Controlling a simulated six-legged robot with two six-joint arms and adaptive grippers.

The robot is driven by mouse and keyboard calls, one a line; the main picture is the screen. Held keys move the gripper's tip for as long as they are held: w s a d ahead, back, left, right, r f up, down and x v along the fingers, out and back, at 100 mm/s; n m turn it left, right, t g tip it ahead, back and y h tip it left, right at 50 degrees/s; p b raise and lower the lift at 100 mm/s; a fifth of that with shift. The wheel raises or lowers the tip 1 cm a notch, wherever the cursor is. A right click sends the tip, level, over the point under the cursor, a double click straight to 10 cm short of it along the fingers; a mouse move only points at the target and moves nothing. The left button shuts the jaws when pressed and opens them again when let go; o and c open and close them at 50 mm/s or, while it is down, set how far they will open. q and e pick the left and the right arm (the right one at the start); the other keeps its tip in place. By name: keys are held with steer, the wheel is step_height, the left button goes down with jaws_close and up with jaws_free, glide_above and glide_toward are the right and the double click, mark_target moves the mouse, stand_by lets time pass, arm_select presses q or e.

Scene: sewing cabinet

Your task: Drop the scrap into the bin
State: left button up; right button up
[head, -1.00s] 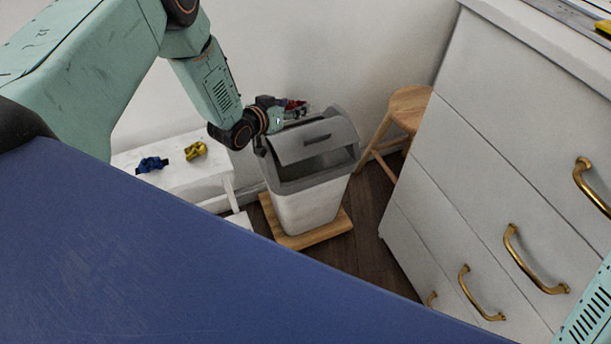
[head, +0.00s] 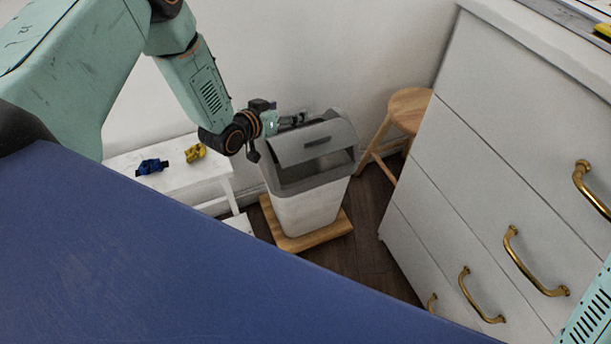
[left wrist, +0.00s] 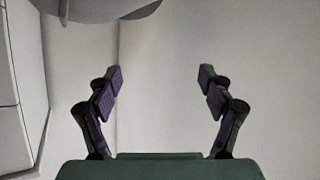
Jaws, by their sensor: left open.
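The bin (head: 308,212) is white with a grey rim and a tilted grey lid, its opening dark. My left gripper (head: 302,118) is at the back left of the bin, by the lid's upper edge. In the left wrist view its two fingers (left wrist: 160,82) are wide apart with nothing between them. A red scrap is not visible now in either view; the bin's inside is too dark to tell what lies in it. My right gripper is out of view.
The bin stands on a wooden board (head: 293,243). A white bench (head: 208,172) at left bears a blue bundle (head: 152,166) and a yellow bundle (head: 195,153). A wooden stool (head: 409,106) and white drawers (head: 465,175) are at right. A blue surface (head: 150,270) fills the foreground.

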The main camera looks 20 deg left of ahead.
arm_select(q)
steer(key=v, duration=0.9)
steer(key=shift+s+r, duration=0.15)
steer(key=shift+s, duration=0.2)
steer(key=x, duration=1.2)
steer(key=shift+r+p, duration=0.5)
steer(key=shift+r, duration=0.1)
steer(key=shift+f, duration=0.15)
